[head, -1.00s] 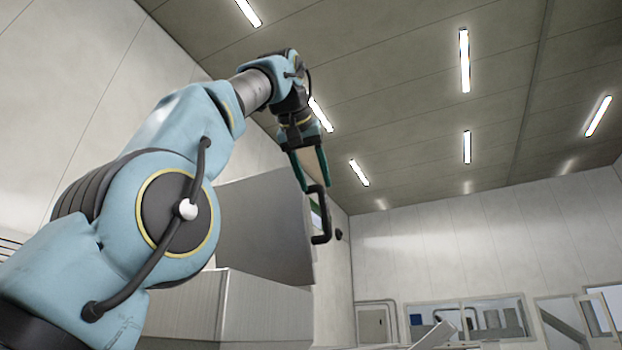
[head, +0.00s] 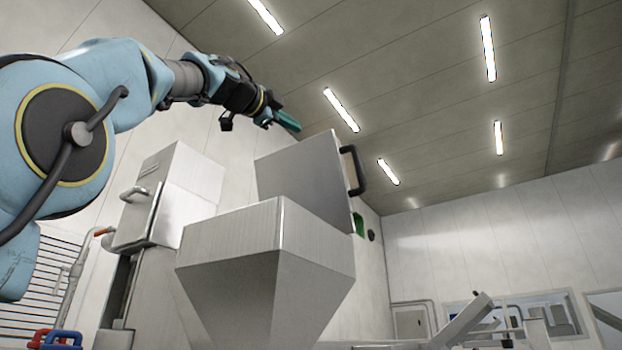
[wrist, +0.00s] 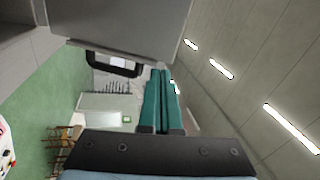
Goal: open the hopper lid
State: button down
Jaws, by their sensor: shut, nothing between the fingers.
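The hopper (head: 265,260) is a grey metal box with a tapering lower part. Its lid (head: 295,175) stands raised, steeply upright above the hopper box, with a black bar handle (head: 354,170) on its right face. My gripper (head: 294,126) has teal fingers closed together, empty. It is above and left of the handle, near the lid's top edge, and apart from the handle. In the wrist view, the lid (wrist: 130,25) fills the upper left, and the handle (wrist: 108,66) shows left of my closed fingertips (wrist: 160,74). The inside of the hopper is hidden.
A metal cabinet (head: 185,190) with a bar handle stands left of the hopper. Pipework (head: 72,280) and red and blue items (head: 55,338) are at the lower left. Open air lies above and right of the lid.

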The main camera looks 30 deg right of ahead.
jog(key=a+m+t, duration=0.1)
jog(key=a, duration=0.1)
jog(key=p, duration=1)
send_near(318, 139)
jog(key=x, duration=0.5)
jog(key=shift+d, duration=0.1)
jog(key=shift+w+d, duration=0.45)
jog(key=shift+d, duration=0.25)
jog(key=shift+r, duration=0.1)
